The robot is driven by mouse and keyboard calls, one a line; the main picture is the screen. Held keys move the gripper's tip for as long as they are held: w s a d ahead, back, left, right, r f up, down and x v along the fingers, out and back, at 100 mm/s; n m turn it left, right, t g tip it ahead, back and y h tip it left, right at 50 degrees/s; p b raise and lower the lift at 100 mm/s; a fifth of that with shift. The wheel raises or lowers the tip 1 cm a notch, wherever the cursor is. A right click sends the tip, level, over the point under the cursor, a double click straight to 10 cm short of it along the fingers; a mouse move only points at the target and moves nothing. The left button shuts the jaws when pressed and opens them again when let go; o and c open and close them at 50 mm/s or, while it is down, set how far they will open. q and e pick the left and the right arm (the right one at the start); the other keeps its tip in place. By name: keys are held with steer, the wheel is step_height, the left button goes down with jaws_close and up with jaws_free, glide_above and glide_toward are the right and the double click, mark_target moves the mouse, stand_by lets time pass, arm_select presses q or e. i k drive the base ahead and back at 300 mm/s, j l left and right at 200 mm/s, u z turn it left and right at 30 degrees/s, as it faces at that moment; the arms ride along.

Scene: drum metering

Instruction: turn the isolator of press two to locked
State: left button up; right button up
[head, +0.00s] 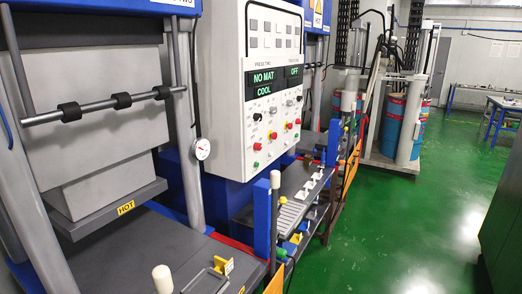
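The grey control cabinet (222,70) stands in the middle of the head view, its face turned toward me at an angle. Its left display (264,83) reads "NO MAT" and "COOL" under a label that seems to read "PRESS TWO". The right display (294,72) reads "OFF". Below them are small black knobs, a red control (273,135) on the left side and another red control (289,125) further right. Which one is the isolator, and its position, are too small to tell. Neither of my grippers is in view.
A press (100,120) with a "HOT" label (126,208) and a horizontal bar fills the left. A dark bench (150,255) and posts stand in front of the cabinet. Blue drums (393,115) stand behind. Green floor (410,220) is clear at right, beside a dark cabinet (505,220).

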mark_target(258, 146)
steer(key=k+u, duration=0.2)
steer(key=k, duration=0.2)
steer(key=k+j+u, duration=0.15)
steer(key=k, duration=0.25)
steer(key=k+j+u, duration=0.2)
steer(key=k, duration=0.2)
steer(key=i+l+u, duration=0.15)
steer(key=u, duration=0.35)
steer(key=i+l+u, duration=0.1)
steer(key=l+u, duration=0.2)
steer(key=u, duration=0.15)
steer(key=l+u, duration=0.3)
steer(key=u, duration=0.2)
steer(key=l+u, duration=0.45)
steer(key=l, duration=1.25)
steer(key=k+l, duration=0.15)
steer(key=l, duration=2.4)
